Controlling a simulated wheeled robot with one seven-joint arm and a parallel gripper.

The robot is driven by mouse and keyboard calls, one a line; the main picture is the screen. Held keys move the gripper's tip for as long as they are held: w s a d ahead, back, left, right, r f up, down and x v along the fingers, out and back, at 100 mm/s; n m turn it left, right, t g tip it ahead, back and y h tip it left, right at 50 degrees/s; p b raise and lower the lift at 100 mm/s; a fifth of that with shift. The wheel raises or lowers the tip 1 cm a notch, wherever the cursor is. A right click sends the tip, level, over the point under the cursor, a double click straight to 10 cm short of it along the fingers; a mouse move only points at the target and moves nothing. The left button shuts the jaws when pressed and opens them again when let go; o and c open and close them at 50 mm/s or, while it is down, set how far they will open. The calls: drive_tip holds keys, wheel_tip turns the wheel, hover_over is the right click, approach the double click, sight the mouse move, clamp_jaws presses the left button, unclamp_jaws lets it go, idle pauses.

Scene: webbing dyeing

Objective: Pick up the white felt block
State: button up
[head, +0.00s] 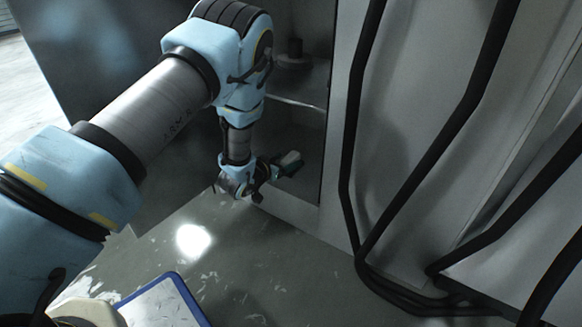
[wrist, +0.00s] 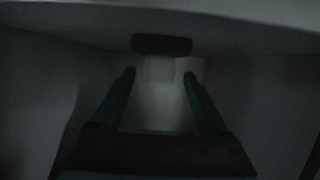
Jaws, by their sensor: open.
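My gripper (wrist: 159,77) is open in the dark wrist view, with its two green fingers apart. A pale, blocky shape (wrist: 159,69) shows between and just beyond the fingertips; it looks like the white felt block, but the dim light blurs its edges. A dark bar (wrist: 162,44) lies directly above it in the picture. I cannot tell whether the fingers touch the block. In the head view my gripper (head: 283,167) reaches into a dark recess, with a small pale patch at its end that I cannot identify.
A grey cabinet recess (head: 300,125) surrounds my gripper, with walls close on both sides in the wrist view. Thick black cables (head: 350,150) run down the panel at right. A blue-edged white board (head: 160,303) is at the bottom. The grey floor (head: 255,260) is otherwise open.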

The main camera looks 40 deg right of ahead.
sight(295, 156)
drive_tip(key=b+x, duration=0.4)
drive_tip(key=x, duration=0.1)
drive_tip(key=shift+d, duration=0.45)
clamp_jaws()
idle(0.3)
